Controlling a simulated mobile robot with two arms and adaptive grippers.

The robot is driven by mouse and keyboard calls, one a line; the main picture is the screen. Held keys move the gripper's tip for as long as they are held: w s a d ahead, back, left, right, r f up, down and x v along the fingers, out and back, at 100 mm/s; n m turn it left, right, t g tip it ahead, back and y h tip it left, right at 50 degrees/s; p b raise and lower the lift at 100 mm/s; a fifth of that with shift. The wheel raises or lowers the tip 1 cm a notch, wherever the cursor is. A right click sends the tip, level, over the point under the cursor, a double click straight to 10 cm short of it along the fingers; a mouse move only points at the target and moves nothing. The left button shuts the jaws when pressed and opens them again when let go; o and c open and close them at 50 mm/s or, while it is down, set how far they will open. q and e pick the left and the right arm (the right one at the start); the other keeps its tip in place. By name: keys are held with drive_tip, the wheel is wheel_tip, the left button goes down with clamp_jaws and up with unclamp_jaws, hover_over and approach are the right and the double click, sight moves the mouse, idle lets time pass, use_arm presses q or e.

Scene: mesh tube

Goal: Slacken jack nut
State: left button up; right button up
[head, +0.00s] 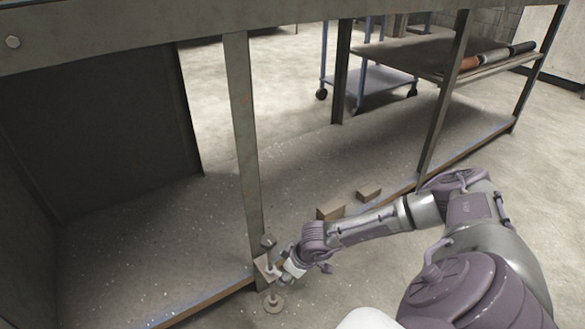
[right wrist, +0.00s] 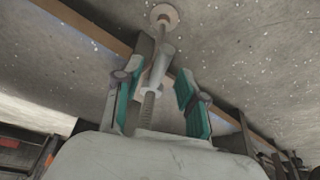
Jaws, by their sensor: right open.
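The jack (head: 273,302) stands at the foot of the bench's front upright, with a round disc at its lower end. In the right wrist view its threaded rod (right wrist: 148,112) runs up to a pale collar, which looks like the jack nut (right wrist: 152,89), with a grey bar-like part beyond it. My right gripper (head: 276,268) is at the jack; in the wrist view its two teal-padded fingers (right wrist: 160,98) are open, one on each side of the rod and collar. I see a gap at the right finger; contact at the left cannot be told. My left gripper is not in view.
The bench upright (head: 243,150) rises right behind the jack. Two small wooden blocks (head: 331,212) lie on the low shelf to the right. A blue-framed trolley (head: 370,82) stands at the back. The floor in front of the jack looks clear.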

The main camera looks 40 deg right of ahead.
drive_tip(key=v, duration=1.1)
drive_tip(key=shift+r, duration=0.15)
